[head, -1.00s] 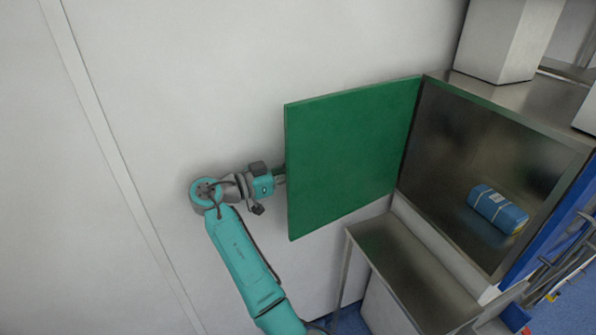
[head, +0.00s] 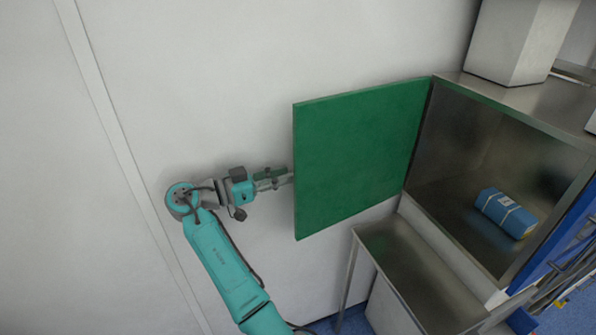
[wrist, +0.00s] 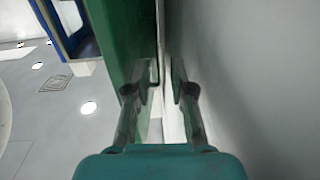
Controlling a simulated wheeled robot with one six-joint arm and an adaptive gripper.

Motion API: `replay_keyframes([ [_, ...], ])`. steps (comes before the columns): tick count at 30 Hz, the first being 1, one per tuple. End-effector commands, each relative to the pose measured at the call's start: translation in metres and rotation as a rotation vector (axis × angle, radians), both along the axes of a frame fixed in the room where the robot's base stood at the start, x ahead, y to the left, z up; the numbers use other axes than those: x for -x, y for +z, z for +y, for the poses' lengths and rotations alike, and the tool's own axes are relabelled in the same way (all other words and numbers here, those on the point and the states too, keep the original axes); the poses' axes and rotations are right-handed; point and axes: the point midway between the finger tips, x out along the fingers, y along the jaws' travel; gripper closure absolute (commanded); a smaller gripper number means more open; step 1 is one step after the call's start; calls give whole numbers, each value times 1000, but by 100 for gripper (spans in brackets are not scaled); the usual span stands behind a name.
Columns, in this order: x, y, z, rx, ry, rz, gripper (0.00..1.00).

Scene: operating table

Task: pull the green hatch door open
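The green hatch door (head: 360,155) stands swung wide open, out to the left of the steel hatch compartment (head: 470,165).
A blue package (head: 505,213) lies inside the compartment. A steel shelf (head: 415,275) stands below it. The white wall (head: 200,90) is close behind my arm and the door. Free room lies to the left of my gripper.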

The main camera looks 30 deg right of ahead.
Motion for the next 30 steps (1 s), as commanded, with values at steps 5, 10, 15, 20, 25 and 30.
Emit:
replay_keyframes([
  [5, -5, 1, 32, 0, 3, -1, 77],
  [10, -7, 1, 48, 0, 1, -1, 77],
  [15, -8, 0, 53, 0, 0, 0, 77],
  [20, -8, 0, 53, 0, 0, -1, 77],
  [25, -8, 0, 53, 0, 0, -1, 77],
  [30, -8, 0, 53, 0, 0, -1, 77],
])
